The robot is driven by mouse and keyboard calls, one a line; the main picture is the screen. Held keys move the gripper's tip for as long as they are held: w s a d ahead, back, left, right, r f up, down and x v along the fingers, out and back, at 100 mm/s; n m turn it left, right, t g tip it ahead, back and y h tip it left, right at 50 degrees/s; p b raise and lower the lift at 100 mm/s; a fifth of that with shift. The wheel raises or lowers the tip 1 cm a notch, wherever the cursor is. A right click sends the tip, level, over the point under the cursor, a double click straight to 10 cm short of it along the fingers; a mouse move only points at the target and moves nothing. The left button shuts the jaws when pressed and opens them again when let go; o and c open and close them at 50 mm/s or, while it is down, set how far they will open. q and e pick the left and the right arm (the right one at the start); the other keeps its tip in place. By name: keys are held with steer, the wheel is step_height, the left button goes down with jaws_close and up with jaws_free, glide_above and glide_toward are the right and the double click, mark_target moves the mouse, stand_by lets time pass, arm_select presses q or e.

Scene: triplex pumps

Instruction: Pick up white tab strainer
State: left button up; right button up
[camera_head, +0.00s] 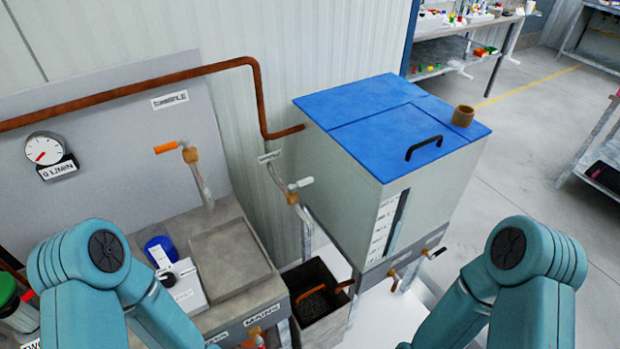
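A dark mesh basket that looks like a strainer (310,305) sits low inside an open dark bin (318,275), with a copper-coloured handle (323,288) over it. I cannot make out a white tab on it. A blue round item (157,246) with a white label stands on the grey bench at left, beside a white labelled block (181,286); I cannot tell whether either is a strainer. Both my arms show at the bottom left and bottom right, but neither gripper is in view.
The bench (262,303) carries a grey plate (230,259). Copper piping (130,88) runs along the wall. Open floor (520,140) lies to the right.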

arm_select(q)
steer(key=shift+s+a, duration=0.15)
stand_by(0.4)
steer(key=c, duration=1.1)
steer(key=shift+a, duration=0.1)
